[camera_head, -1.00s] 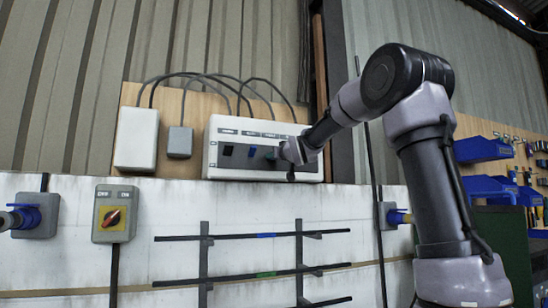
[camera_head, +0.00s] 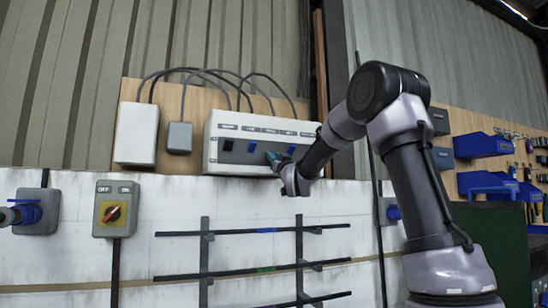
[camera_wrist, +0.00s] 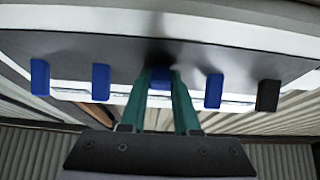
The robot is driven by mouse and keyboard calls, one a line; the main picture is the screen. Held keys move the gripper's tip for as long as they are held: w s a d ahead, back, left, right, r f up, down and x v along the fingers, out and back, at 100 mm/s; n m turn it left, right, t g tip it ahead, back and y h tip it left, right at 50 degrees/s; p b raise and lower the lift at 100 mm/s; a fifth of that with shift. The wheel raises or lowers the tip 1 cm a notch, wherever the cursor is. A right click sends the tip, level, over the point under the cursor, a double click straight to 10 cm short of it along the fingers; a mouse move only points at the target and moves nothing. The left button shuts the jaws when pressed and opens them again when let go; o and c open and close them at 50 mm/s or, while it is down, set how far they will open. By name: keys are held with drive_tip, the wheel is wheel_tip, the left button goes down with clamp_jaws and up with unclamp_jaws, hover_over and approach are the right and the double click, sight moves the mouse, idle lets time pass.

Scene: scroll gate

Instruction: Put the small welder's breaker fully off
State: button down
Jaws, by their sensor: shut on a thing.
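A light-grey breaker panel (camera_head: 212,150) hangs on the wooden board, with a dark recessed strip of breaker levers and small labels above, too small to read. At its left end are a black lever (camera_head: 227,145) and a blue lever (camera_head: 251,146). My gripper (camera_head: 271,157) reaches up to the panel from below right, with its green fingers at the lever right of that blue one. In the wrist view, the fingers are shut on the middle blue lever (camera_wrist: 160,84), partly hidden between them. Blue levers (camera_wrist: 101,82) (camera_wrist: 214,91) stand free on either side, and the black lever (camera_wrist: 268,95) is at the right end.
A white box (camera_head: 136,134) and a smaller grey box (camera_head: 179,138) are left of the panel, with cables looping above. Below are a rotary switch (camera_head: 115,211) and a rack of dark bars (camera_head: 250,233). Blue bins (camera_head: 482,145) hang at the right.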

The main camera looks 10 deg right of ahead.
idle(0.3)
drive_tip(key=c, duration=0.6)
unclamp_jaws()
drive_tip(key=shift+c, duration=0.2)
drive_tip(key=v, duration=1.1)
